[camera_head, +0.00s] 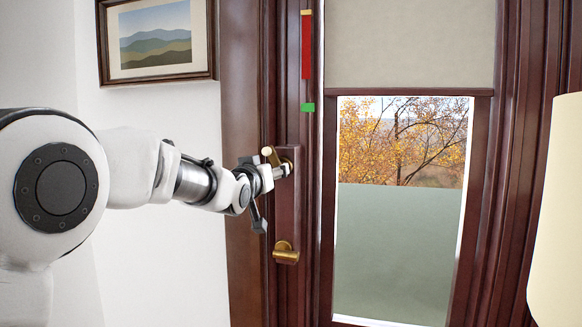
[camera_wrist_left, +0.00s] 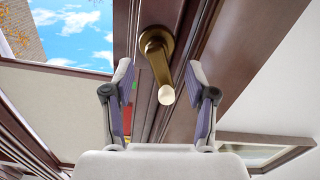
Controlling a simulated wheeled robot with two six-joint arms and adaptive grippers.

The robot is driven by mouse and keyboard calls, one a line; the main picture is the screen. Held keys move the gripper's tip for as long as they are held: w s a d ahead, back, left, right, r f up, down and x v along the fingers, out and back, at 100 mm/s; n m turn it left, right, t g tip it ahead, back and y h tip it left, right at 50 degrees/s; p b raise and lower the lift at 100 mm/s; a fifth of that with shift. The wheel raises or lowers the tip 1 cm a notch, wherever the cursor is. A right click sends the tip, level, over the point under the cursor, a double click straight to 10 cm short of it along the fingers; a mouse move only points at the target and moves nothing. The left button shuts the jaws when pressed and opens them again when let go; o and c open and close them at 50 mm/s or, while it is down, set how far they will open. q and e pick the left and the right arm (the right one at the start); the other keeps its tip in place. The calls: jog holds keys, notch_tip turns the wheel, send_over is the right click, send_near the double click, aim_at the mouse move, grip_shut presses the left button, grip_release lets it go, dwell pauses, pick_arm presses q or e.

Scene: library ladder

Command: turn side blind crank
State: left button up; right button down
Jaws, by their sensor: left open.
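The brass side blind crank (camera_head: 270,156) is on a dark wood panel left of the window, partly hidden by my left gripper (camera_head: 272,182). In the left wrist view, a brass crank (camera_wrist_left: 157,52) has a round mount and an arm ending in a pale tip. It lies between the two spread fingers of my left gripper (camera_wrist_left: 158,75), with gaps on both sides. The gripper is open and holds nothing. The beige blind (camera_head: 410,45) covers the top of the window. My right gripper is not in view.
A second brass fitting (camera_head: 286,252) sits lower on the panel. A red strip (camera_head: 307,48) and green marker (camera_head: 307,107) are on the frame above. A framed picture (camera_head: 157,38) hangs upper left. A cream object (camera_head: 555,210) stands at the right edge.

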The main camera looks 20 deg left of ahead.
aim_at(274, 160)
pick_arm(q)
jog(key=w, duration=0.4)
jog(key=shift+w+d+r+p, duration=0.15)
jog(key=shift+d+r+p, duration=0.15)
jog(key=shift+p, duration=0.1)
jog(key=shift+w+a+f, duration=0.1)
jog(key=shift+w+f, duration=0.1)
jog(key=shift+w, duration=0.1)
jog(key=shift+s+r, duration=0.1)
jog(key=shift+r, duration=0.05)
grip_shut()
